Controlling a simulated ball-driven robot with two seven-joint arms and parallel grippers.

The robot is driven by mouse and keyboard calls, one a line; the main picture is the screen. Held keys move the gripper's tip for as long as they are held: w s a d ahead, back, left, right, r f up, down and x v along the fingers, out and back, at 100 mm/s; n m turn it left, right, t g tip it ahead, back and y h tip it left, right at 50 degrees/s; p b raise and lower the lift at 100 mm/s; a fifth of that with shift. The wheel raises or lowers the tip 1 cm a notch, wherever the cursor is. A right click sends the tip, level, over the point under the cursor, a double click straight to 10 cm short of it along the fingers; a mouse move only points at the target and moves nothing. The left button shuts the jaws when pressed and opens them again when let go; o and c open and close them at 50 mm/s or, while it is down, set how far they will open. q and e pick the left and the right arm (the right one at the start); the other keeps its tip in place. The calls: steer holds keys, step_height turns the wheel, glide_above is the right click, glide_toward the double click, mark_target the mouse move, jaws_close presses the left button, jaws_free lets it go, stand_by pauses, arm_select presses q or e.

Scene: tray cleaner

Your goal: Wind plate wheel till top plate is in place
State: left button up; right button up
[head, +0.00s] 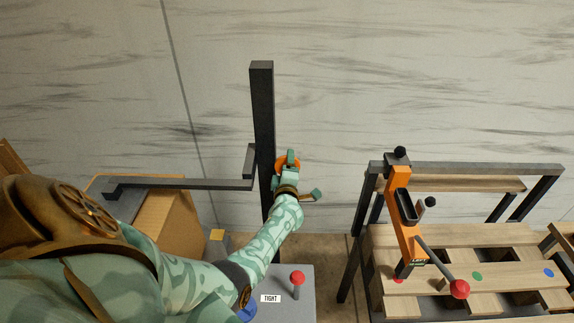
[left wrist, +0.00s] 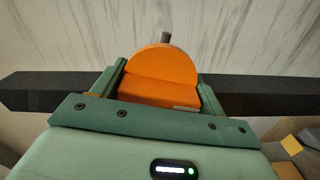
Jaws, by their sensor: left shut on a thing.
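An orange wheel (head: 287,161) sits on the dark upright post (head: 262,110) in the head view, partly hidden by my left gripper (head: 288,170). In the left wrist view the orange wheel (left wrist: 160,75) lies between the two green fingers of my left gripper (left wrist: 160,90), which is shut on it. A short grey stub shows just above the wheel there. A dark horizontal arm (head: 190,184) reaches left from the post, over a cardboard box. I cannot make out the top plate for certain. My right gripper is not in view.
A grey console (head: 285,300) with a red-knobbed lever (head: 297,279) and a "TIGHT" label (head: 270,298) stands below the post. At the right, an orange tool with a red-ball handle (head: 402,215) stands over wooden slats (head: 500,235). A box (head: 170,225) is at the left.

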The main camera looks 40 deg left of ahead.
arm_select(q)
steer(key=m+p, duration=0.1)
steer(key=m, duration=0.5)
steer(key=m+p, duration=0.1)
steer(key=m, duration=0.4)
steer(key=shift+d+f+m, duration=0.1)
steer(key=shift+m, duration=0.3)
stand_by(0.3)
steer(key=o, duration=0.9)
steer(key=shift+s+d+p, duration=0.2)
steer(key=shift+s+p, duration=0.1)
steer(key=p+v, duration=0.2)
steer(key=v, duration=0.4)
steer(key=shift+s+d, duration=0.25)
steer(key=shift+s, duration=0.05)
